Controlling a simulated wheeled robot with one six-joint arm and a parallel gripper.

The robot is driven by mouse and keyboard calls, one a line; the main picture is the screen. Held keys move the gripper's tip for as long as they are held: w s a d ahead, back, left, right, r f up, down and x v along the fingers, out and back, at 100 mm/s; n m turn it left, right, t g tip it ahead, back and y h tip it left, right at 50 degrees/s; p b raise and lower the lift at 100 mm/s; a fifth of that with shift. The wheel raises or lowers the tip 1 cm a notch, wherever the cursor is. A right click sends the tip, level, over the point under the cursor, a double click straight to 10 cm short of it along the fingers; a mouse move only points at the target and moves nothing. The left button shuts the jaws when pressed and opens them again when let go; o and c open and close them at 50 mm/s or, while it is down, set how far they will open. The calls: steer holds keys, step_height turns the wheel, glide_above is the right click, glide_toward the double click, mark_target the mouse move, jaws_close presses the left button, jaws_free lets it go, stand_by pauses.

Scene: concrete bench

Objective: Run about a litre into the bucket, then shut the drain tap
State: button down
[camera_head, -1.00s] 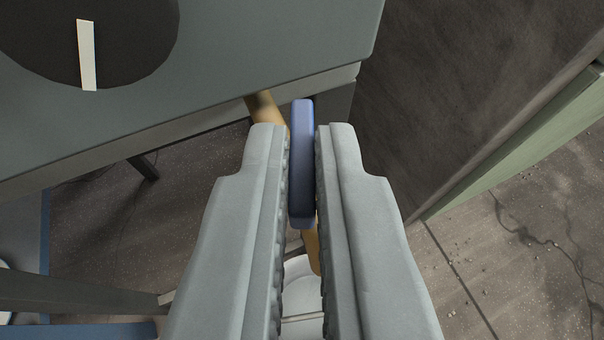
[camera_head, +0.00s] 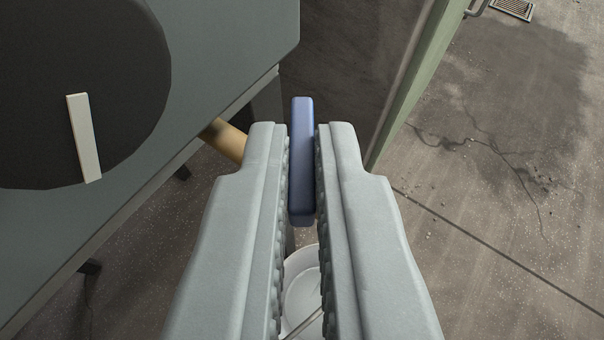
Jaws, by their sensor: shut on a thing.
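My gripper (camera_head: 302,150) is shut on the blue tap handle (camera_head: 302,108), a slim bar held edge-on between the two grey fingers. A brass pipe (camera_head: 226,138) comes out from under the grey-green cabinet and passes behind the left finger. The rest of the tap is hidden by my fingers. The white bucket (camera_head: 302,290) stands below, seen only in the gap between the fingers. A thin line crosses it; I cannot tell what that is. No water stream or water level can be made out.
The grey-green cabinet (camera_head: 230,40) with a large dark dial (camera_head: 75,80) and pale pointer fills the upper left. A dark panel with a pale green edge (camera_head: 415,85) stands right of the handle. Cracked concrete floor (camera_head: 500,220) with a drain grate (camera_head: 512,9) lies open at right.

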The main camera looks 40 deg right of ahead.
steer(key=shift+w+a+m+g+h, duration=0.15)
steer(key=shift+w+m+g+h, duration=0.05)
steer(key=shift+m+g+h, duration=0.75)
steer(key=shift+m+h, duration=0.25)
steer(key=shift+m, duration=0.1)
steer(key=c, duration=1.6)
jaws_free()
steer(key=shift+o, duration=0.2)
steer(key=v, duration=1.7)
steer(key=shift+a, duration=0.15)
steer(key=shift+s+r, duration=0.1)
